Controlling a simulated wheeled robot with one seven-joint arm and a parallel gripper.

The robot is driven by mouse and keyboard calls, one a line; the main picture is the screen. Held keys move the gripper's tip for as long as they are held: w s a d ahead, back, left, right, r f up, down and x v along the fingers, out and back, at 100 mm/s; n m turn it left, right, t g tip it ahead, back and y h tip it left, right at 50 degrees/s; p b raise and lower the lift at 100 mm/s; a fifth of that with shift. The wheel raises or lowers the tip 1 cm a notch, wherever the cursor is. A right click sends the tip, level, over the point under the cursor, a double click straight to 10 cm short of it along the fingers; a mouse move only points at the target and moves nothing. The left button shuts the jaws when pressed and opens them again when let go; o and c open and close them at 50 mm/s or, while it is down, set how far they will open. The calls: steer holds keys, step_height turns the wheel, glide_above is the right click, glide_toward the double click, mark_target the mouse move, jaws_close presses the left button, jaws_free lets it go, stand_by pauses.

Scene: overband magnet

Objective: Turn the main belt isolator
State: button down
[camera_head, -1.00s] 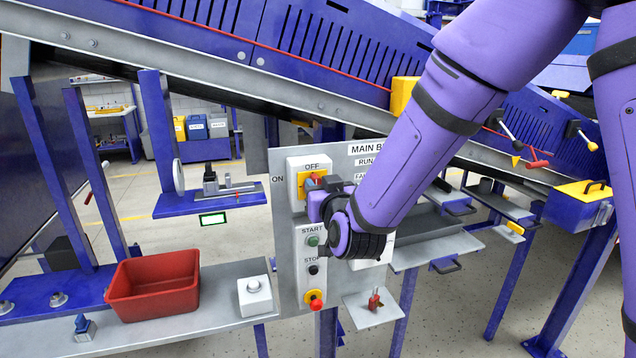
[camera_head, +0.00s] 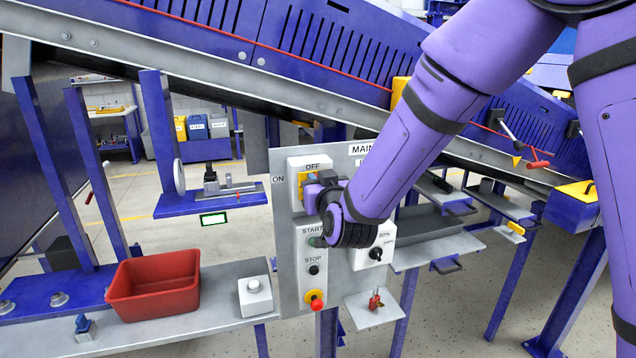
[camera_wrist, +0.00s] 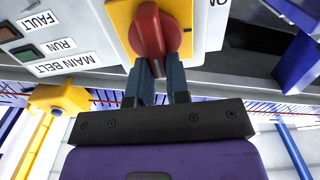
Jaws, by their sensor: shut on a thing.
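The main belt isolator is a red rotary handle (camera_wrist: 149,28) on a yellow plate (camera_wrist: 122,14). Its yellow plate (camera_head: 303,186) also shows in the head view, at the top of the grey control panel, with OFF above and ON to the left. My gripper (camera_wrist: 163,68) is shut on the red handle, one finger on each side of its near end. In the wrist view the handle stands nearly upright in the picture. In the head view my gripper (camera_head: 314,190) hides most of the handle, so its exact angle is unclear there.
Below the isolator are a green START button (camera_head: 316,241), a black STOP button (camera_head: 314,270) and a red emergency button (camera_head: 316,295). A black knob (camera_head: 376,253) is to the right. A red bin (camera_head: 153,288) stands on the left bench. The conveyor (camera_head: 300,50) runs above.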

steer(key=shift+n, duration=0.3)
steer(key=shift+s+a+f+n, duration=0.1)
steer(key=shift+a+f+n, duration=0.3)
steer(key=shift+n, duration=2.45)
steer(key=shift+s+a+f+n, duration=0.15)
steer(key=shift+a+f+n, duration=0.2)
steer(key=shift+n, duration=2.55)
steer(key=shift+s+a+f+n, duration=0.1)
steer(key=shift+a+f+n, duration=0.3)
steer(key=shift+n, duration=2.45)
steer(key=c, duration=1.1)
jaws_free()
